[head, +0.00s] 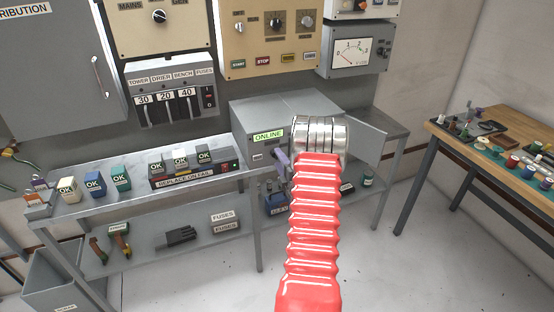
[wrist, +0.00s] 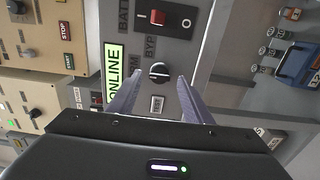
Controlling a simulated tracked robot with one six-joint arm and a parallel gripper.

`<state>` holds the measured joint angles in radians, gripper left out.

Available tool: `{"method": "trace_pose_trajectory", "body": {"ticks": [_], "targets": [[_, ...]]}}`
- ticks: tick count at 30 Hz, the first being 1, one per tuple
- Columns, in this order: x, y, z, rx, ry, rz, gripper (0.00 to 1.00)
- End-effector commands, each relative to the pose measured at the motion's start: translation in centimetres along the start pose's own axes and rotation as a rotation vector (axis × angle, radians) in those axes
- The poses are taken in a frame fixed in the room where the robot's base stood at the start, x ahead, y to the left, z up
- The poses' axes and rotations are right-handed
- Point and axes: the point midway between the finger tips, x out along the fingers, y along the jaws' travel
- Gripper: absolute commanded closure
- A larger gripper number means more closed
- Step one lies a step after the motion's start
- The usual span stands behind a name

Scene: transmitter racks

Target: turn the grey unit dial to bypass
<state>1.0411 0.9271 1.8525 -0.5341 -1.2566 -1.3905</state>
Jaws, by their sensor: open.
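The grey unit (head: 285,105) stands on the bench with a lit green ONLINE sign (head: 268,136); its front is partly hidden by my arm in the head view. My gripper (wrist: 160,78) is open, with one finger on each side of the dial. Whether they touch it I cannot tell. A purple finger also shows in the head view.
A red rocker switch (wrist: 157,18) and a TEST button (wrist: 157,104) flank the dial on the same panel. An open grey door (head: 362,142) stands right of the unit. OK blocks (head: 180,158) line the bench to the left; a wooden table (head: 470,150) stands right.

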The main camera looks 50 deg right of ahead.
Motion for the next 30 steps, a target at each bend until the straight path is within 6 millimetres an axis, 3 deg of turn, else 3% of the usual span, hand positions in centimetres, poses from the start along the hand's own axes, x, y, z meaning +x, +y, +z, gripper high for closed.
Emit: {"method": "trace_pose_trajectory", "body": {"ticks": [6, 16, 30], "targets": [[2.0, -0.1, 0.0, 0.001, 0.0, 0.0, 0.54], [2.2, -0.1, 0.0, 0.001, -0.001, -0.001, 0.54], [2.2, -0.1, 0.0, 0.001, 0.0, -0.002, 0.87]]}}
